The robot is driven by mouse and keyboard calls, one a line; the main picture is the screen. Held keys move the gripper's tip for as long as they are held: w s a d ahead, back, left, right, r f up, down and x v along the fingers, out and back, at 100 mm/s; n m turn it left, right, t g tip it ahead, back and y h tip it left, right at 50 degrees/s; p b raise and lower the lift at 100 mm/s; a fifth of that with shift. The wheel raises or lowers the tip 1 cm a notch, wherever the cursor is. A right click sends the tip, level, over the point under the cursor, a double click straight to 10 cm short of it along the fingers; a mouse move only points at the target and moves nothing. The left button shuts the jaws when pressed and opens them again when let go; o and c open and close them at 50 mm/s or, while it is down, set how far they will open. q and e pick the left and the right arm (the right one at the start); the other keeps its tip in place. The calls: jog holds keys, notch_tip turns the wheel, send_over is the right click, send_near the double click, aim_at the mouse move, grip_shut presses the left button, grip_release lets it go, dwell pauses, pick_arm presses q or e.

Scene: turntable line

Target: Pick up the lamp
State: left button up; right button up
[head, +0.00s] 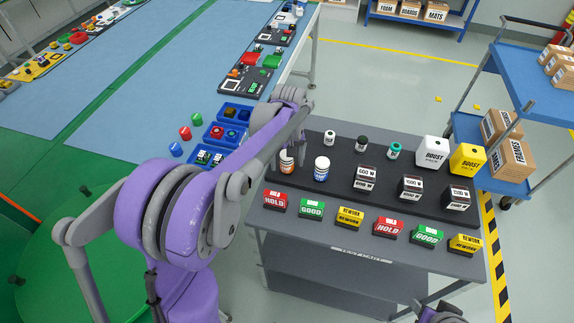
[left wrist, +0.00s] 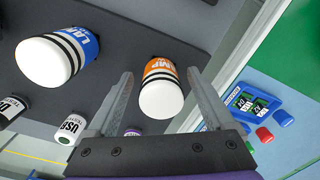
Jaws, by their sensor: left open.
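A white lamp with an orange label (head: 287,162) stands upright at the left end of the dark mat on the grey bench, partly hidden by my left arm. In the left wrist view this orange lamp (left wrist: 161,90) appears between my left gripper's fingers, and I cannot tell if they touch it. A second lamp with a blue label (head: 321,169) stands just to its right; this blue lamp also shows in the left wrist view (left wrist: 52,57). My left gripper (left wrist: 159,74) is open. A part of my right arm (head: 438,314) shows at the bottom edge; its jaws are unclear.
Small bottles (head: 362,144), black-and-white boxes (head: 411,187) and white and yellow BOOST cubes (head: 432,151) share the mat. HOLD, GOOD and REWORK blocks (head: 312,209) line the front edge. Blue trays (head: 232,111) lie left of the bench. A blue cart (head: 535,92) stands right.

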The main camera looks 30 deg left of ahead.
pick_arm(q)
jog(key=shift+f, duration=0.2)
grip_shut()
dwell(0.3)
notch_tip(320, 180, up, 10)
jog(key=shift+r, duration=0.1)
jog(key=shift+s, duration=0.1)
dwell(0.4)
